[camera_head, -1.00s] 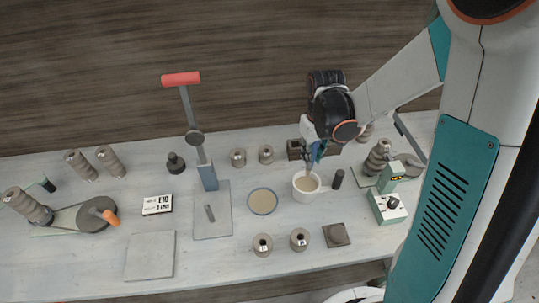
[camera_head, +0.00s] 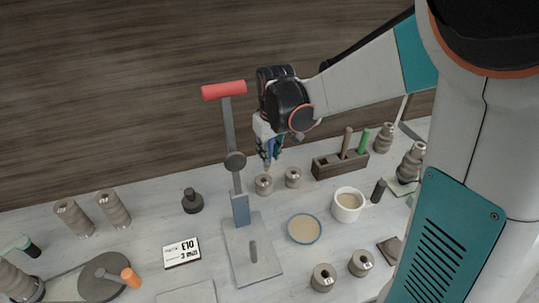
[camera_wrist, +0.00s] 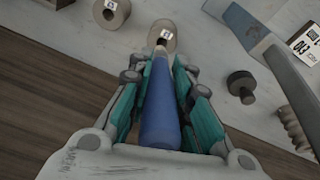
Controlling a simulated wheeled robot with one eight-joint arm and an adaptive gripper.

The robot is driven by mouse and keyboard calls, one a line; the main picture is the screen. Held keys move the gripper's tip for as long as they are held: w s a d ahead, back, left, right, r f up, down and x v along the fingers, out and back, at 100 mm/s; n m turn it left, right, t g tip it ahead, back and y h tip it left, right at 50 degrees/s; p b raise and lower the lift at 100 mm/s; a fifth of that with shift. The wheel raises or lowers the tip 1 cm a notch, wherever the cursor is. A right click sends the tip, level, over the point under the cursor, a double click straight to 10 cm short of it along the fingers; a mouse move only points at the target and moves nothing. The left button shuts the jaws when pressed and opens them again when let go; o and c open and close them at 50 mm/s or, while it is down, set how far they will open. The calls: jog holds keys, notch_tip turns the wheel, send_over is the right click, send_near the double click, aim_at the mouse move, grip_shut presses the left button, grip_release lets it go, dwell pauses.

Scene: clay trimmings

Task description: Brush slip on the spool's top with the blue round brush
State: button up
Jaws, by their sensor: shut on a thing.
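My gripper (camera_head: 268,150) is shut on the blue round brush (camera_wrist: 161,118), which points down with its tip away from the wrist. Its blue handle lies between the teal fingers in the wrist view. The brush tip is over or at the top of a grey-brown spool (camera_head: 264,185), the left one of two at the back; it also shows in the wrist view (camera_wrist: 168,43) with a white label. I cannot tell whether the tip touches it. A second spool (camera_head: 293,178) stands to its right. A white mug (camera_head: 338,211) holds beige slip.
The press-like stand (camera_head: 241,208) with a red handle rises close left of the spool. A wooden block (camera_head: 325,170) with upright tools is right. A shallow dish (camera_head: 304,229) of beige liquid and two more spools (camera_head: 323,277) (camera_head: 361,263) are nearer. A dark knob (camera_head: 192,202) stands left.

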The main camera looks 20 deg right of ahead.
jog(key=shift+s+b+x, duration=0.25)
jog(key=shift+b+x, duration=0.6)
jog(key=shift+x, duration=0.35)
jog(key=shift+s+b+x, duration=0.25)
jog(key=shift+b+x, duration=0.6)
jog(key=shift+x, duration=0.35)
jog(key=shift+f, duration=0.1)
jog(key=shift+w, duration=0.1)
jog(key=shift+w+d+f, duration=0.1)
jog(key=shift+w+d, duration=0.25)
jog(key=shift+w, duration=0.4)
jog(key=shift+w+d, duration=0.3)
jog(key=shift+w, duration=0.45)
jog(key=shift+f+b, duration=0.3)
jog(key=shift+b, duration=0.1)
jog(key=shift+r+p, duration=0.3)
jog(key=shift+r, duration=0.1)
jog(key=shift+a, duration=0.15)
